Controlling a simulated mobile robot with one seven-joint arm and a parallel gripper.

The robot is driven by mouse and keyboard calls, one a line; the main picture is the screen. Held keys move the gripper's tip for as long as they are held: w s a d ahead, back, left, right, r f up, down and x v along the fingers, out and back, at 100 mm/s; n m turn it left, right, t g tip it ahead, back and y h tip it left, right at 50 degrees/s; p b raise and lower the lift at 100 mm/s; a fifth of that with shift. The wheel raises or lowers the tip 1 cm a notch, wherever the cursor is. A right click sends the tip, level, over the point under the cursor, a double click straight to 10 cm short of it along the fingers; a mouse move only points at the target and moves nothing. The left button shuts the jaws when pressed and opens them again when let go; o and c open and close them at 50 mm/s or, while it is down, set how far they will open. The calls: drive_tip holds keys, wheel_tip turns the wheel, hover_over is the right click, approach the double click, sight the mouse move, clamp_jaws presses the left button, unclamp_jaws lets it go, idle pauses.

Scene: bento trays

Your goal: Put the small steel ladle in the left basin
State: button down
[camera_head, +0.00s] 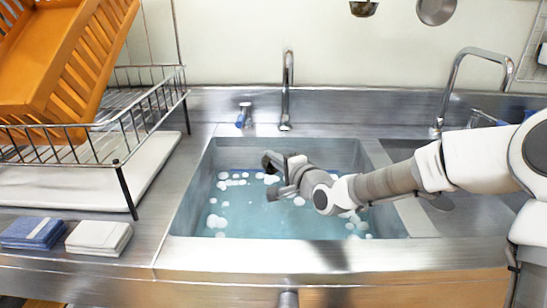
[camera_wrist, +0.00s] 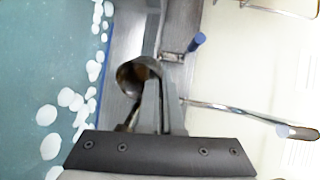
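The left basin (camera_head: 400,205) holds blue-green water with white foam blobs; its water also shows at the left of the wrist view. My gripper (camera_head: 280,173) is over this basin, towards its back. In the wrist view, my gripper (camera_wrist: 152,110) has its fingers close together on a small steel ladle (camera_wrist: 135,77). The ladle's round bowl faces the camera, with a brownish inside.
A tap (camera_head: 287,90) stands behind the left basin, with a small blue-tipped handle (camera_head: 243,116) beside it. Another tap (camera_head: 455,85) is at the right. A wire rack (camera_head: 125,130) with an orange crate (camera_head: 55,55) stands left. Folded cloths (camera_head: 98,237) lie front left.

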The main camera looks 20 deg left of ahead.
drive_tip(key=c, duration=1)
unclamp_jaws()
drive_tip(key=p+v, duration=0.6)
drive_tip(key=v, duration=1.1)
drive_tip(key=shift+s, duration=0.15)
drive_tip(key=shift+d, duration=0.15)
